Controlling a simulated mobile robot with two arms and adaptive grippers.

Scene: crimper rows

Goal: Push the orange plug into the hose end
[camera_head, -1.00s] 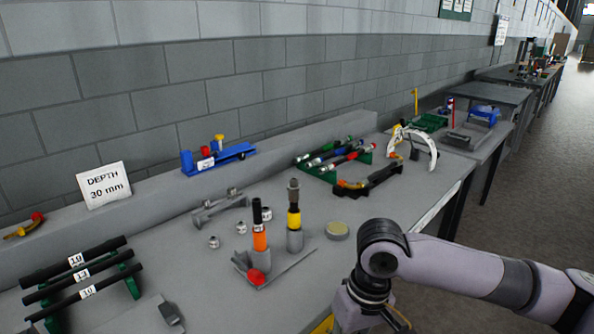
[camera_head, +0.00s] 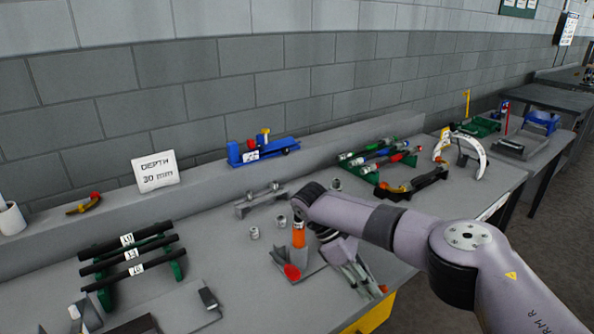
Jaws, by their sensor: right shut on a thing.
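My right gripper (camera_head: 366,284) hangs over the front part of the bench, its fingers pointing down and to the right. It is shut on a small orange piece that looks like the orange plug (camera_head: 383,288), of which only a bit shows at the fingertips. Black hoses (camera_head: 125,254) lie in a green rack at the left, with white number tags. An upright orange-banded piece (camera_head: 299,238) stands in a grey holder beside the gripper; its top is hidden by my arm. I cannot tell which hose end is meant. My left gripper is out of view.
A red knob (camera_head: 292,272) sits on the grey holder. Small metal fittings (camera_head: 254,233) stand left of it. A blue tool (camera_head: 262,149) and a "DEPTH 30 mm" card (camera_head: 156,171) are on the back ledge. A yellow bin (camera_head: 372,314) is below the front edge.

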